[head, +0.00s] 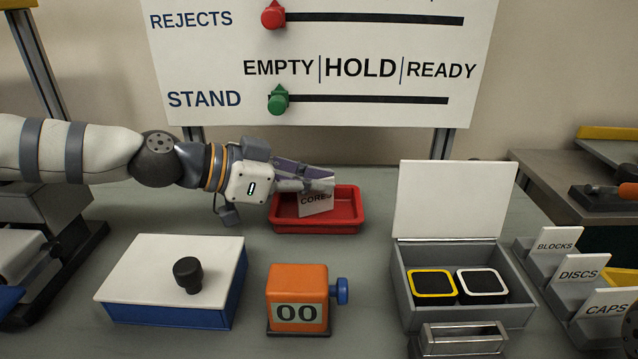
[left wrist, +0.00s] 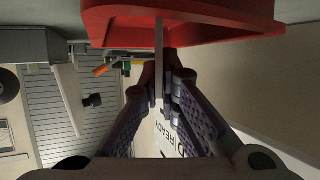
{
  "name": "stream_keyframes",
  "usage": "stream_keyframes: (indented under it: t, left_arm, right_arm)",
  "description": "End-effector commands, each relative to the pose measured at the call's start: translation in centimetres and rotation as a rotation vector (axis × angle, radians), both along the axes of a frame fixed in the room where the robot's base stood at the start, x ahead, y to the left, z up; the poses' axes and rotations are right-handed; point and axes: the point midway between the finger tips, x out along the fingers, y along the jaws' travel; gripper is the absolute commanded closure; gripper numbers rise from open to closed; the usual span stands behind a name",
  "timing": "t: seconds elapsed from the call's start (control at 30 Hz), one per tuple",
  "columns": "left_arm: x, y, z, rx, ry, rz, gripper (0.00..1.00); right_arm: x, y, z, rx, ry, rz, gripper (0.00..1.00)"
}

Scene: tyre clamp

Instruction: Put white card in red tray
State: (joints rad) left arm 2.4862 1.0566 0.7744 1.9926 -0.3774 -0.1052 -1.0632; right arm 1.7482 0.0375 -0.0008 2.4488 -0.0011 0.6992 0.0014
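The white card (head: 316,203), marked CORES, is upright and slightly tilted at the red tray (head: 289,227). My left gripper (head: 322,181) reaches in from the left and is shut on the card's upper part. In the left wrist view the card (left wrist: 158,40) shows edge-on between the fingertips (left wrist: 160,82), with the red tray (left wrist: 225,22) beside it. The card's lower part hangs within the tray's outline. I cannot tell whether it touches the tray floor. My right gripper is not in view.
A blue box with a white lid (head: 170,262) and an orange counter (head: 297,291) stand in front. An open grey box (head: 462,256) is to the right, beside several labelled card slots (head: 579,271). A slider board (head: 330,60) stands behind the tray.

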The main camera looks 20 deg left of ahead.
Motion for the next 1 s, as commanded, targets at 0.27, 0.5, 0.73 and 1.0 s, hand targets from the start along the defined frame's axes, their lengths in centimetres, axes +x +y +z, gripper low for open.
stream_keyframes:
  t: [0.27,0.5,0.73,1.0]
  left_arm:
    - [0.0,0.0,-0.4,0.000,0.002,-0.001,0.75]
    - [0.0,0.0,-0.1,0.000,0.000,0.000,0.75]
    - [-2.1,2.6,2.4,-0.004,-0.014,0.004,0.75]
    - [-5.8,7.0,5.1,-0.003,-0.020,0.003,0.75]
  right_arm:
    - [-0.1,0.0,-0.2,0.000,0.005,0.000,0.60]
    - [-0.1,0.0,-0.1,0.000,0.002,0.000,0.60]
    - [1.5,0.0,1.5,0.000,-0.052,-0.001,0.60]
    - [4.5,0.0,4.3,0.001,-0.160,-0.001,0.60]
